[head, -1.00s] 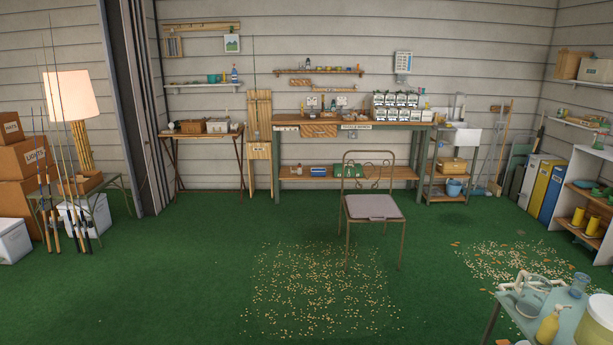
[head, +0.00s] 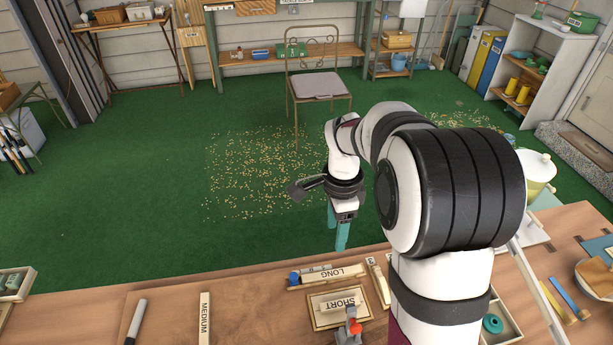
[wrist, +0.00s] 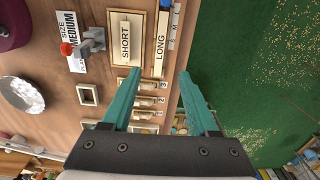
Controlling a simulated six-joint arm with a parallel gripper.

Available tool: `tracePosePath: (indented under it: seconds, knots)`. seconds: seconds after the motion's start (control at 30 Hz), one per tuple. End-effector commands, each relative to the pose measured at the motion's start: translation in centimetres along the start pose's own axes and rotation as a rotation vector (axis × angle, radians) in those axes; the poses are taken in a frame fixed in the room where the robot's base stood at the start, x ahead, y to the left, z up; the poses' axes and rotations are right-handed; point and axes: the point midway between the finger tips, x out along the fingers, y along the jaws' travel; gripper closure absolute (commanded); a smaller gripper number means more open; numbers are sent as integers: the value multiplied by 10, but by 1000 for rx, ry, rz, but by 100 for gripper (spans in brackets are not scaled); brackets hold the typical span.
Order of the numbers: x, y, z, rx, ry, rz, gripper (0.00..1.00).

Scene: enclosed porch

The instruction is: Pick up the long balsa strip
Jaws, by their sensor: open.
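A pale wooden strip lettered LONG (head: 343,271) lies near the far edge of the workbench; it also shows in the wrist view (wrist: 161,45). My gripper (head: 337,238) points down with its teal fingers apart and empty, beyond the strip in the head picture. In the wrist view, my open fingertips (wrist: 158,75) lie to either side of the strip's near end in the picture, but I cannot tell the height gap. A shorter piece lettered SHORT (wrist: 125,42) sits on a framed board beside it. A strip lettered MEDIUM (head: 204,318) lies farther left on the bench.
A red-tipped clamp (wrist: 87,43) stands by a size card (wrist: 69,38) reading MEDIUM. Small numbered trays (wrist: 147,115) lie near my fingers. A marker (head: 136,320) lies on the bench (head: 170,300). Beyond the bench are green floor with scattered chips and a chair (head: 318,85).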

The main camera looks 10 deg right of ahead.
Motion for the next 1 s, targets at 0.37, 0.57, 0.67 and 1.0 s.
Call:
tracePosePath:
  seconds: [0.37, 0.57, 0.67, 1.0]
  knots:
    - [94, -2, -2, 20, 2, 5, 40]
    - [123, -1, -3, 20, 1, 6, 40]
    - [144, 0, -4, 20, 1, 5, 40]
    - [160, -1, -4, 20, 1, 1, 40]
